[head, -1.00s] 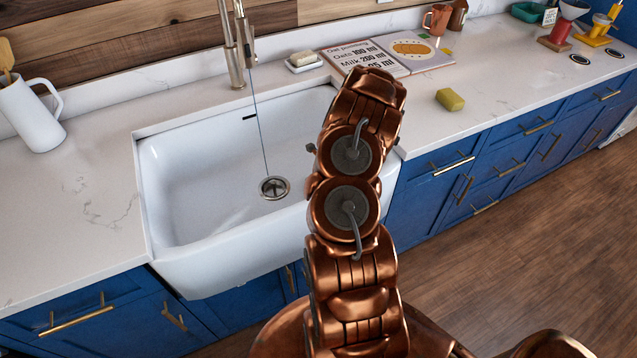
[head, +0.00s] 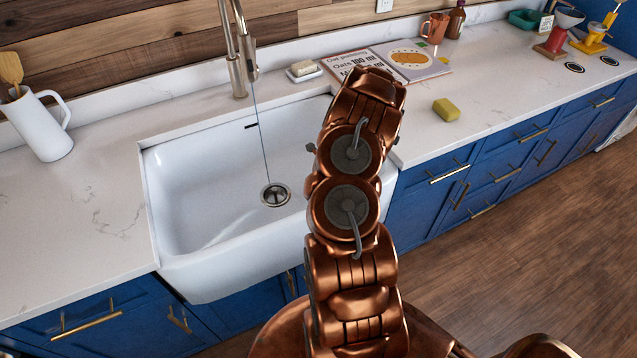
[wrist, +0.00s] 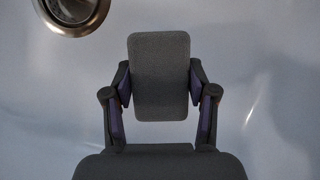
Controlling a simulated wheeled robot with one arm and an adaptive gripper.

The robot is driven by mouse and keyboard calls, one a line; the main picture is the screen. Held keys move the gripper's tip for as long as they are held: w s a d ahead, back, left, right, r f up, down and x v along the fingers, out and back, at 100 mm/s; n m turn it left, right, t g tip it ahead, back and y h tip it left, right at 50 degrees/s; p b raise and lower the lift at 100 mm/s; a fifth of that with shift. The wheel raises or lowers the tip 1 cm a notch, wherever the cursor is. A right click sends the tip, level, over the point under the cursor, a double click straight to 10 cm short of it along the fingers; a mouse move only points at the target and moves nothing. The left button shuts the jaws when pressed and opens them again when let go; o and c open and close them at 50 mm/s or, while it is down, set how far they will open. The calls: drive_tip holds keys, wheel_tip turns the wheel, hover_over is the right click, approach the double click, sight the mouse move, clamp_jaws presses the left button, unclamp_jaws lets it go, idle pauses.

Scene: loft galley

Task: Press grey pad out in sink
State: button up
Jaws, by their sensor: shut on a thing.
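In the wrist view my gripper (wrist: 159,92) is shut on the grey pad (wrist: 160,70), with one finger against each side of it. The pad is a rounded grey rectangle, and white sink surface shows behind it. The sink (head: 205,195) is a white basin with a round metal drain (head: 275,195), which also shows at the top left of the wrist view (wrist: 72,12). Whether the pad touches the sink is not clear. In the head view my arm hides the gripper and the pad.
A tap (head: 240,55) stands behind the sink, with a thin line of water falling to the drain. A soap dish (head: 304,73), an open book (head: 415,60) and a yellow sponge (head: 446,110) are on the counter. A white jug (head: 40,125) stands at left.

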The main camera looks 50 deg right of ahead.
drive_tip(key=shift+d+r+p, duration=0.1)
drive_tip(key=shift+r+p, duration=0.4)
drive_tip(key=shift+r, duration=2.35)
drive_tip(key=shift+w+r, duration=0.1)
